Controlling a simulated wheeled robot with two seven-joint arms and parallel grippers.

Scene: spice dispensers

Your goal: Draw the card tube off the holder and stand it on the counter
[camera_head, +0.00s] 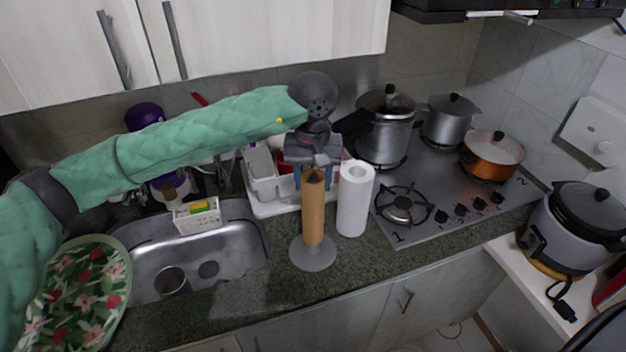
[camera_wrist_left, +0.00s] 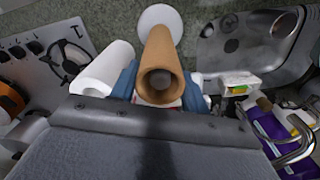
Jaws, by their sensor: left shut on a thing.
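The brown card tube (camera_head: 313,212) stands upright over the holder's round grey base (camera_head: 314,258) on the counter. Its lower end is at the base; I cannot tell whether there is a small gap. My left gripper (camera_head: 314,180) is shut on the tube near its top, reaching from behind. In the left wrist view, the blue fingers (camera_wrist_left: 160,88) lie on both sides of the tube (camera_wrist_left: 162,48). The tube's open end faces that camera, and something rounded and grey shows inside. The base also shows there as a pale disc (camera_wrist_left: 161,18). My right gripper is not in view.
A white paper roll (camera_head: 354,200) stands close on the tube's right, with the stove (camera_head: 425,220) beyond. A sink (camera_head: 195,255) is at the left and a white dish rack (camera_head: 262,190) behind. Counter in front of the sink is clear (camera_head: 240,305).

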